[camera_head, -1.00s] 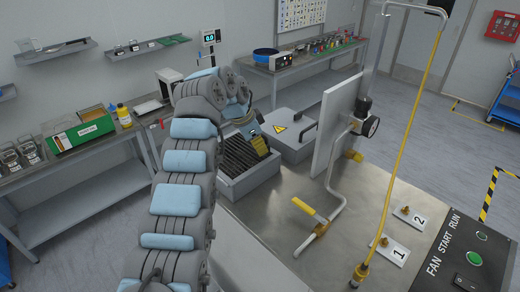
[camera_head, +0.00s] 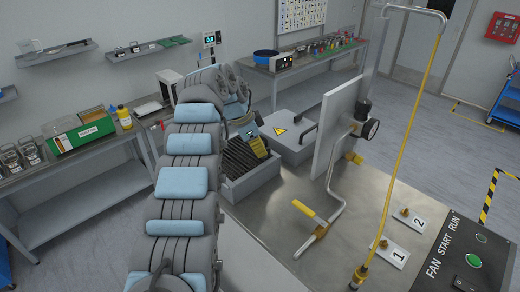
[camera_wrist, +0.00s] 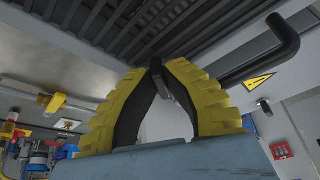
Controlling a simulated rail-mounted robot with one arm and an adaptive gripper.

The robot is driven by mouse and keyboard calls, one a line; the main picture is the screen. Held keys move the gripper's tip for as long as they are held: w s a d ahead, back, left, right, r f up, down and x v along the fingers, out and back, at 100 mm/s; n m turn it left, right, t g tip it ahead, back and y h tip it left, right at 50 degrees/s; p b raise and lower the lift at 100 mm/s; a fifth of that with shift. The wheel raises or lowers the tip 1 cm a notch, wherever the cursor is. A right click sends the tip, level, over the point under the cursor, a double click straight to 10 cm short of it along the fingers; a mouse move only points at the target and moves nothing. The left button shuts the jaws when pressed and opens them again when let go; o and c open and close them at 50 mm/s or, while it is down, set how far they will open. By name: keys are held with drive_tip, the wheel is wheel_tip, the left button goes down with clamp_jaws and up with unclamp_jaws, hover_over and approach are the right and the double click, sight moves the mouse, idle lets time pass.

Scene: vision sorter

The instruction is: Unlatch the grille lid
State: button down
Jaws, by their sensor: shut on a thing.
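My gripper (camera_wrist: 156,66) has yellow ridged fingers with dark inner pads. Its fingertips close on a small dark piece, seemingly the latch (camera_wrist: 162,82), near the grille's edge. In the head view my gripper (camera_head: 257,153) is at the right side of the grille. The fingertips and latch are too small there to tell the latch's position.
A grey lidded box (camera_head: 284,138) with a warning triangle and black handle stands close behind. An upright grey panel (camera_head: 335,125) with a gauge stands to the right. A yellow-handled valve lever (camera_head: 308,208) and pipe stand in front; bare bench lies between.

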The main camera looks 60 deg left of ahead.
sight(257, 157)
drive_tip(key=c, duration=1.1)
unclamp_jaws()
drive_tip(key=shift+d, duration=0.1)
drive_tip(key=shift+v, duration=1.55)
drive_tip(key=shift+s+a+f, duration=0.1)
drive_tip(key=shift+s+a, duration=0.1)
drive_tip(key=shift+s, duration=0.3)
drive_tip(key=shift+s+a+f, duration=0.1)
drive_tip(key=shift+s+a, duration=0.05)
drive_tip(key=shift+s, duration=0.4)
drive_tip(key=shift+s+a+r, duration=0.1)
drive_tip(key=shift+s+a, duration=0.25)
drive_tip(key=shift+s, duration=1.25)
drive_tip(key=shift+s+a, duration=0.35)
drive_tip(key=shift+s, duration=1.25)
drive_tip(key=shift+s+a+r, duration=0.1)
drive_tip(key=shift+s+a, duration=0.25)
drive_tip(key=shift+s, duration=1.25)
drive_tip(key=shift+f, duration=0.1)
